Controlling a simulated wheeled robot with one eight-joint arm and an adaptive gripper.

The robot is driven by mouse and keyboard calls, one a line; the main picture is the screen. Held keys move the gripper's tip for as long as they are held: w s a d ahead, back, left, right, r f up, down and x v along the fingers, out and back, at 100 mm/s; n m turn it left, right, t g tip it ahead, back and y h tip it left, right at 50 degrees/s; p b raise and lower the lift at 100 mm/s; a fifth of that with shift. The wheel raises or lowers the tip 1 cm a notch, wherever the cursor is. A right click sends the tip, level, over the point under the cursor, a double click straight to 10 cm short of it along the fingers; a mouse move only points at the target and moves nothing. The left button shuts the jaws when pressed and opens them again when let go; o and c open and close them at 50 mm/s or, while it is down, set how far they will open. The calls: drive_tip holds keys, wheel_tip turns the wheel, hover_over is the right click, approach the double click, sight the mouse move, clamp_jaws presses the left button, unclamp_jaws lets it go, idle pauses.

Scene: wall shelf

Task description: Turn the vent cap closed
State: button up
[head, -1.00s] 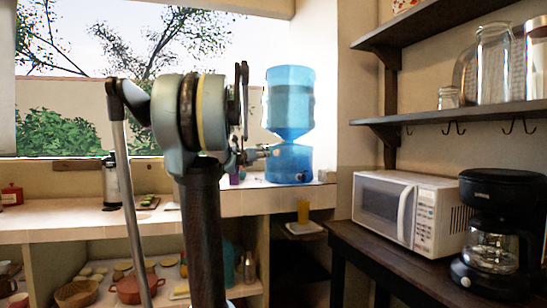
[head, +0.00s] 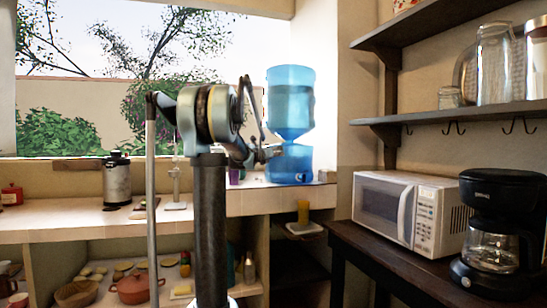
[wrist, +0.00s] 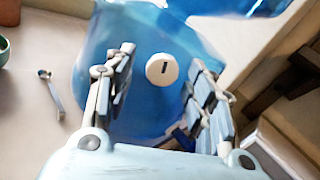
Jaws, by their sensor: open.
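The blue water dispenser (head: 290,105) stands on the counter, with a large bottle above a smaller blue base (head: 290,165). In the wrist view a round white cap (wrist: 162,70) with a dark slot sits on the blue surface (wrist: 140,115). The slot looks close to upright in the picture. My gripper (wrist: 161,60) is open, with one finger left and one right of the cap and a gap to each side. It holds nothing. In the head view my gripper (head: 268,153) is at the left side of the dispenser, and the cap cannot be made out.
A small metal spoon-like item (wrist: 50,92) lies on the counter left of the dispenser. A purple cup (head: 234,176) stands near my gripper. A white microwave (head: 410,208) and a black coffee maker (head: 495,230) stand at right, below wall shelves (head: 470,113).

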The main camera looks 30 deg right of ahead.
drive_tip(key=shift+w+d, duration=0.3)
drive_tip(key=shift+d, duration=0.2)
drive_tip(key=c, duration=1.1)
